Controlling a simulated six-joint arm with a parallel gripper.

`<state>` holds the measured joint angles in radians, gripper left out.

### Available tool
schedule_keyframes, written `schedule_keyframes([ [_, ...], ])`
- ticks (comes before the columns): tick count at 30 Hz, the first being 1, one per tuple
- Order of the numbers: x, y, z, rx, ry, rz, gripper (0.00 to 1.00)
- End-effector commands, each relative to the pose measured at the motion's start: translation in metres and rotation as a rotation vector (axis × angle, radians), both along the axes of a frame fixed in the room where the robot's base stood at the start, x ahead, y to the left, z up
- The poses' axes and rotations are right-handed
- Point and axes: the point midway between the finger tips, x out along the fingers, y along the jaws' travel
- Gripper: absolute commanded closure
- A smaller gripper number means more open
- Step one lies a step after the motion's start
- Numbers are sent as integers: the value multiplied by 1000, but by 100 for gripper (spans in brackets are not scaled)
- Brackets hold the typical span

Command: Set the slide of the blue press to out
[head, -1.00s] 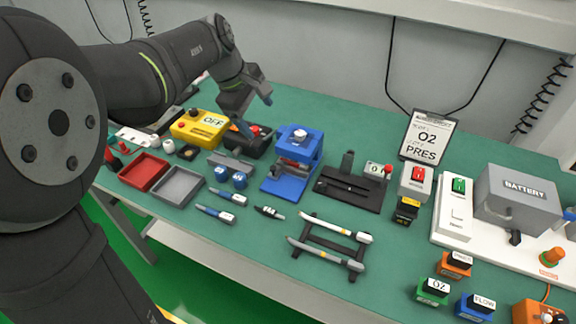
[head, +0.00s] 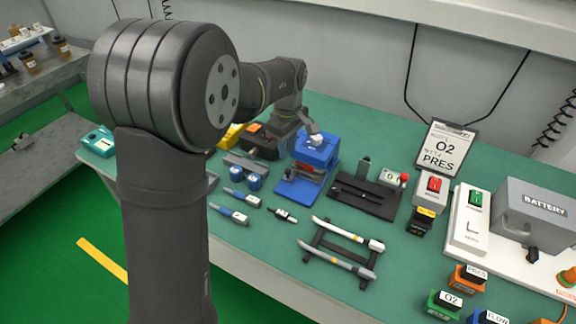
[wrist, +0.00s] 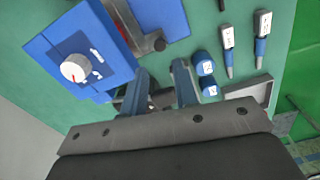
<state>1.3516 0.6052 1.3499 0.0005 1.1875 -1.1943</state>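The blue press (head: 316,150) stands mid-bench in the head view, with a pale knob on top and a blue base plate reaching forward. In the wrist view its blue top (wrist: 85,50) with a white knob (wrist: 74,68) fills the upper left. A dark bar with a rounded end (wrist: 157,43) lies along the press's side; I cannot tell whether it is the slide, or the slide's position. My gripper (wrist: 161,75) is open, its two fingers apart beside the press, with no held thing visible. In the head view my wrist is behind and left of the press; the fingertips are not clear.
Two blue cups (wrist: 205,75) stand close by my right finger in the wrist view. Blue pens (head: 240,198), a dark fixture (head: 360,190) and a pen rack (head: 342,250) lie around the press. A yellow box (head: 231,136) is to its left.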

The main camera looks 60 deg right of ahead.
Motion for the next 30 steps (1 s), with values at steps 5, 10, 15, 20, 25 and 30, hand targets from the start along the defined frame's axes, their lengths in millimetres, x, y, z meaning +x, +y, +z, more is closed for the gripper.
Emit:
schedule_keyframes([
  [5,0,0,-38,2,1,0,73],
  [10,0,0,-63,1,1,0,73],
  [15,0,0,-75,-1,0,0,73],
  [20,0,0,-77,-2,0,0,73],
  [25,0,0,-77,-1,0,0,79],
  [30,0,0,-77,-1,0,0,100],
])
